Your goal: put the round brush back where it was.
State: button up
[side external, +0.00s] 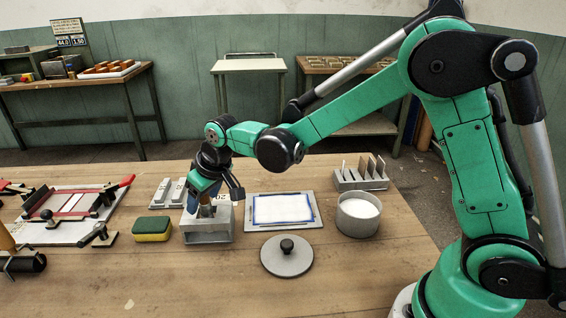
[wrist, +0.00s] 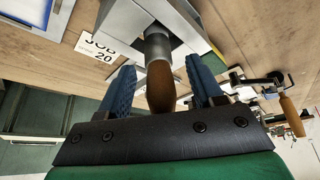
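The round brush (wrist: 160,88) has a brown wooden handle and a grey ferrule. It stands in the opening of a grey box-shaped holder (wrist: 124,24), with its bristle end hidden inside. In the side view the holder (side external: 207,238) sits on the table, and a little of the brush handle (side external: 206,211) shows between the fingers. My gripper (side external: 213,203) is right above the holder, pointing down. In the wrist view my gripper (wrist: 160,68) has its two blue fingers on either side of the handle, with a gap at each side, so it is open around the brush.
A green-and-yellow sponge (side external: 152,229) lies left of the holder. A blue-edged white sheet on a board (side external: 284,210), a round lid with a knob (side external: 287,258), a white-filled pot (side external: 358,214) and a slotted rack (side external: 360,180) stand to the right. The front of the table is mostly clear.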

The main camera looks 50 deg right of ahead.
jog(key=a+v, duration=0.1)
jog(key=v, duration=1.1)
jog(key=s+d+f+m+t, duration=0.1)
jog(key=s+d+f, duration=0.1)
jog(key=s, duration=0.3)
jog(key=s+d+f+m+t, duration=0.1)
jog(key=s+d+f, duration=0.1)
jog(key=s+d, duration=0.3)
jog(key=shift+s+h, duration=0.4)
jog(key=shift+s, duration=0.35)
